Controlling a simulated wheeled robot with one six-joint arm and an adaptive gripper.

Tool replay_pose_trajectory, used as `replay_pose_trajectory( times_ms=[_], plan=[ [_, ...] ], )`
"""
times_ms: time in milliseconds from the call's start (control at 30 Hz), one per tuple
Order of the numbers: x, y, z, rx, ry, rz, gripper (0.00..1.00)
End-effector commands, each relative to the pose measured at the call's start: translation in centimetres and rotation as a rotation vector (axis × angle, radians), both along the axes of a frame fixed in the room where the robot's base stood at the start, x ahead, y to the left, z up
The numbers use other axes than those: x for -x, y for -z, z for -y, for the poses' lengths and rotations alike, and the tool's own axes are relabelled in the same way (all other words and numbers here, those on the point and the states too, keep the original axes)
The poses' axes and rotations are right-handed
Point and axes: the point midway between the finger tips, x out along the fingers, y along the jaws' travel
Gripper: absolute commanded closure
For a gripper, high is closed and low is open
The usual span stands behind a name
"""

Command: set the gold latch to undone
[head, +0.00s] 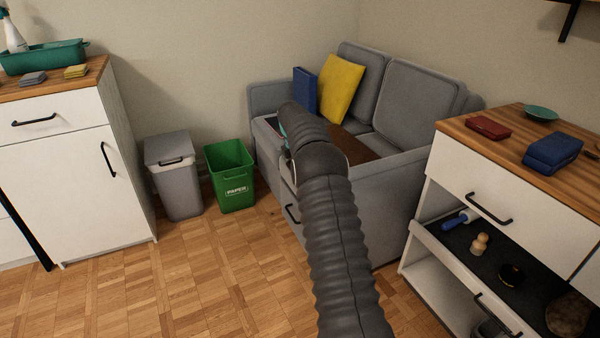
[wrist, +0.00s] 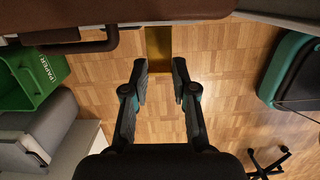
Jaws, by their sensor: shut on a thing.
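The gold latch (wrist: 158,42) shows in the wrist view as a flat gold piece below the brown edge at the top of the picture. My gripper (wrist: 160,66) has its two dark fingers on either side of the latch's lower part, shut on it. In the head view my own arm hides the latch and nearly all of the gripper. Whether the latch is done up or undone cannot be told from these frames.
A brown panel (wrist: 205,33) with a dark handle (wrist: 85,42) lies close beyond the fingers. The green paper bin (head: 231,177) and grey bin (head: 174,176) stand left of the grey sofa (head: 395,188). A white cabinet (head: 455,180) stands right. Floor (head: 180,285) is clear at front left.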

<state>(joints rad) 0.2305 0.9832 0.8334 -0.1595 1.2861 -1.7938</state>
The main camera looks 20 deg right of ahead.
Motion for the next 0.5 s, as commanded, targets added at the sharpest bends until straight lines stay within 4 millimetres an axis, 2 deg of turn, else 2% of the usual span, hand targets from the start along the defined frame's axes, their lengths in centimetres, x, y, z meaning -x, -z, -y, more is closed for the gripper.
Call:
replay_pose_trajectory(
  times_ms=[167,200,300,500],
  plan=[
    [0.01,0.06,0.07,0.000,0.001,0.000,1.00],
    [0.02,0.06,0.07,0.001,0.001,0.000,0.69],
    [0.02,0.05,0.05,0.001,0.001,0.000,0.48],
    [-0.01,0.04,-0.04,0.001,0.000,0.000,0.48]
  ],
)
